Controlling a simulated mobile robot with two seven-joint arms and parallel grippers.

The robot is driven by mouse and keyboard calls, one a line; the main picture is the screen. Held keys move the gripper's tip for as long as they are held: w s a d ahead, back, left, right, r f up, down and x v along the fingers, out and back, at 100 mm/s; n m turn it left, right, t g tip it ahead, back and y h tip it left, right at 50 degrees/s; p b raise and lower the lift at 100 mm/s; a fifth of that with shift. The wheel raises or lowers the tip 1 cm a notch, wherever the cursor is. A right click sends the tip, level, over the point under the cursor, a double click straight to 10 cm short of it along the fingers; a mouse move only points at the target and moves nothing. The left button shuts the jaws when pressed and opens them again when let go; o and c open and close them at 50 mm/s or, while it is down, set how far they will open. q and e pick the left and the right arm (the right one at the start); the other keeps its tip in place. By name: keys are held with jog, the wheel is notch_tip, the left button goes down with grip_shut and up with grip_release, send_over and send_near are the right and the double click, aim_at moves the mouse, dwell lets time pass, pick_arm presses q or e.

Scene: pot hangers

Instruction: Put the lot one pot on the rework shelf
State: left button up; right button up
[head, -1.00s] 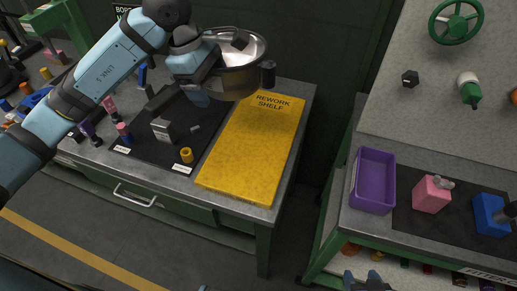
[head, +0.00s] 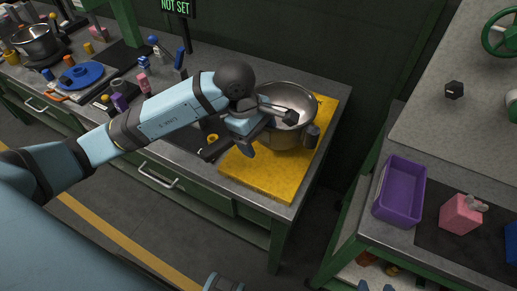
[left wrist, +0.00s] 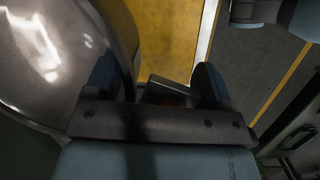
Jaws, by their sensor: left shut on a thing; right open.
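The shiny steel pot (head: 290,98) is upright over the yellow rework shelf (head: 262,178), covering its far part. I cannot tell whether its base touches the yellow surface. My left gripper (head: 268,130) is shut on the pot at its near left side; the gripped part is mostly hidden. In the left wrist view the pot wall (left wrist: 60,50) fills the left, with the yellow shelf (left wrist: 165,40) beyond the fingers. A dark handle (head: 312,134) sticks out on the pot's right. My right gripper (head: 375,287) is open and empty at the bottom edge, only its tips showing.
Left of the shelf, a blue plate (head: 82,75) and several small coloured items stand on the bench. Another pot (head: 34,40) stands at the far left. A "NOT SET" sign (head: 176,6) is behind.

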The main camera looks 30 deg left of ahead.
pick_arm(q)
jog(key=shift+f, duration=2.55)
jog(key=shift+f+b, duration=0.2)
jog(key=shift+b, duration=0.1)
jog(key=o, duration=1.6)
jog(key=shift+r, duration=0.1)
